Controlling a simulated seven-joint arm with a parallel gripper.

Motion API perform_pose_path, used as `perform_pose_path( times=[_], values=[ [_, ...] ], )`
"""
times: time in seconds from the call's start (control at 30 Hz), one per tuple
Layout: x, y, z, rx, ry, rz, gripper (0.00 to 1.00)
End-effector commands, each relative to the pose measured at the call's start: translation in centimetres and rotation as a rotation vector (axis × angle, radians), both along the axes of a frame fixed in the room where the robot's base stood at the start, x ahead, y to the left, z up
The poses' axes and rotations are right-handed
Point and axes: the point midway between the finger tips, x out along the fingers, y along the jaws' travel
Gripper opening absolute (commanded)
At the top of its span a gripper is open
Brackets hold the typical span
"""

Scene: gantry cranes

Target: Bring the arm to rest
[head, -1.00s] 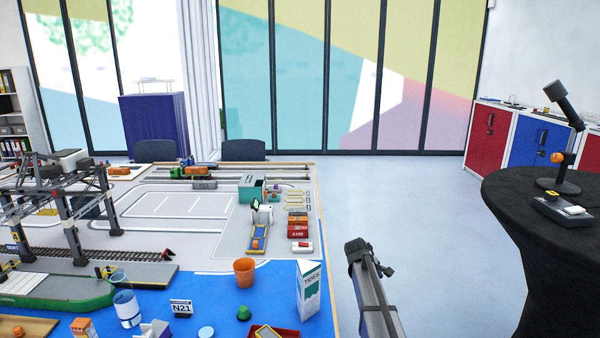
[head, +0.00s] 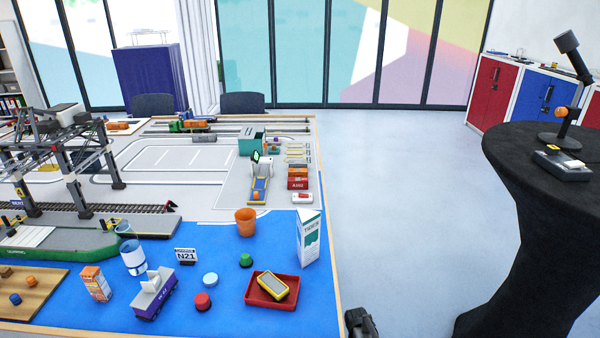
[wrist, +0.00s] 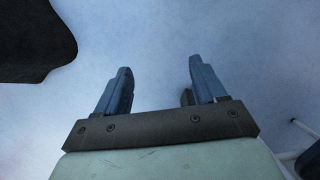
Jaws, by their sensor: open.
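My gripper (wrist: 160,82) is open and empty in the wrist view, its two fingers apart over bare pale floor. In the head view only a dark part of my arm shows at the bottom edge, just right of the table's edge. No object lies between or touches the fingers. The table (head: 215,290) with its blue front area is to the left of the arm in the head view.
On the table are a gantry crane (head: 70,150), an orange cup (head: 246,222), a white carton (head: 308,238), a red tray (head: 289,300) and a purple truck (head: 154,296). A black round table (head: 540,190) stands at right. Floor (head: 400,220) between is clear.

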Motion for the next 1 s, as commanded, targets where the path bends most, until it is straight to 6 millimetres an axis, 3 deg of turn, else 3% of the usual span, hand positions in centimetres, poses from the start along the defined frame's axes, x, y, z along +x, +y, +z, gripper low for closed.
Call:
perform_pose_path(
  times=[0.03,0.3,0.6,0.8,1.0],
  values=[
    [-2.4,0.3,-0.8,0.005,0.022,-0.03,0.7],
    [-12.1,1.6,-4.0,0.018,0.117,-0.203,0.7],
    [-23.1,3.2,-5.8,0.006,0.233,-0.401,0.7],
    [-27.9,3.9,-6.0,-0.01,0.289,-0.497,0.7],
    [-28.8,4.0,-6.0,-0.015,0.3,-0.515,0.7]
  ],
)
